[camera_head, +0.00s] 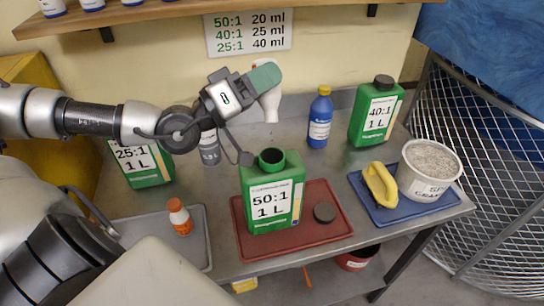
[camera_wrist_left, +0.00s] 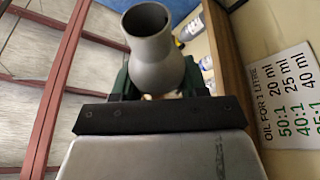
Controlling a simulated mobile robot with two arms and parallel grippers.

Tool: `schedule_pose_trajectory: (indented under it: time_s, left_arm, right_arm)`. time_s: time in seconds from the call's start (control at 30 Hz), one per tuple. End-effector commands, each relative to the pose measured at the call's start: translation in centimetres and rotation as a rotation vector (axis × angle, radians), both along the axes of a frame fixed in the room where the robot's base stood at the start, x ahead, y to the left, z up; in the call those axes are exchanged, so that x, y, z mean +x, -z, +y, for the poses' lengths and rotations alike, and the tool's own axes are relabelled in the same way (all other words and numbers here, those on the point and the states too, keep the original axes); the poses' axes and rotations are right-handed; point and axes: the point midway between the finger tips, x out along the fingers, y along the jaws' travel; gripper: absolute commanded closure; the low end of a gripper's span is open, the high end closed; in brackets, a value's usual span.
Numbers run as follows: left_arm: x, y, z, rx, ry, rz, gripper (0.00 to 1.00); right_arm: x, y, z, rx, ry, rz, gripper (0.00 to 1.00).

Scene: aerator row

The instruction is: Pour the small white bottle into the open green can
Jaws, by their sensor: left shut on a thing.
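My left gripper (camera_head: 264,78) is shut on the small white bottle (camera_head: 270,104), raised above the table; a green-padded finger covers its middle. In the left wrist view the bottle (camera_wrist_left: 160,68) looks grey in shade, and its open, flared mouth faces that camera. No stream shows. The open green can (camera_head: 271,205), labelled 50:1 1 L, stands upright on a red tray (camera_head: 322,222). Its dark mouth shows below the bottle in the head view, with a gap between. A dark cap (camera_head: 324,212) lies beside the can. My right gripper is not in view.
Green cans labelled 25:1 (camera_head: 142,165) and 40:1 (camera_head: 377,110) stand left and back right. A blue bottle (camera_head: 320,117) and grey bottle (camera_head: 209,148) stand behind. An orange-capped bottle (camera_head: 180,216) is left; a white tub (camera_head: 428,168) and yellow object (camera_head: 380,184) are right.

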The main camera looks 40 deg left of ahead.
Motion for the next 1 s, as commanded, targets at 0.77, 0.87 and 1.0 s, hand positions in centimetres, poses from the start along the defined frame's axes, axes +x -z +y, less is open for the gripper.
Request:
schedule_pose_trajectory:
  time_s: [0.77,0.87,1.0]
  left_arm:
    - [0.6,1.5,0.7,-0.091,-0.003,0.091,0.79]
    - [1.3,2.5,1.4,-0.207,-0.001,0.199,0.79]
    - [1.5,3.4,1.6,-0.232,-0.001,0.223,0.79]
  right_arm:
    - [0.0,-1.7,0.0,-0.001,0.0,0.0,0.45]
    - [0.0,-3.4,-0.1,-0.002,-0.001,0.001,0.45]
    - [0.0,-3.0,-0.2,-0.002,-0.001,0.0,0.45]
